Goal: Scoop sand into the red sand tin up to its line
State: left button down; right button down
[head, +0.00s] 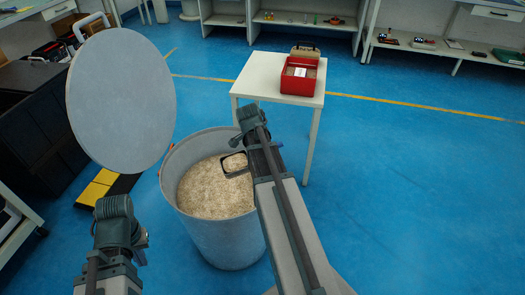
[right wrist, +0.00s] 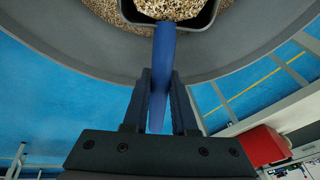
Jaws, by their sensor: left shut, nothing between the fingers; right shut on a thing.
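The red sand tin (head: 298,86) stands on a small white table (head: 262,76), with a pale label on it; its fill level cannot be made out. A grey bin (head: 222,235) in front of the table holds pale sand (head: 212,186). My right gripper (right wrist: 160,80) is shut on the blue handle (right wrist: 162,60) of a dark scoop (head: 233,163). The scoop is over the sand inside the bin rim, and grains show in it in the right wrist view. My left gripper (head: 114,214) is shut and empty, left of the bin.
A round grey lid (head: 120,100) with a handle stands raised at the bin's left. Black crates (head: 35,125) and a yellow-black block (head: 105,187) are at the left. Shelves line the back. Blue floor right of the table is clear.

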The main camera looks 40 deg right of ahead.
jog(key=shift+d+r+t+y+p, duration=0.15)
jog(key=shift+r+y+p, duration=0.25)
jog(key=shift+r+p, duration=1.4)
jog(key=shift+d+r+t+y+p, duration=0.1)
jog(key=shift+r+y+p, duration=0.3)
jog(key=shift+r+p, duration=1.4)
jog(key=shift+d+r+t+y+p, duration=0.15)
jog(key=shift+r+y+p, duration=0.25)
jog(key=shift+r+p, duration=1.4)
jog(key=w+d+p+v, duration=0.1)
jog(key=p+v, duration=0.6)
jog(key=w+p+v, duration=0.1)
jog(key=p+v, duration=0.6)
jog(key=p, duration=0.1)
jog(key=shift+w+d+r, duration=0.15)
jog(key=shift+d+r, duration=0.2)
jog(key=shift+r, duration=0.35)
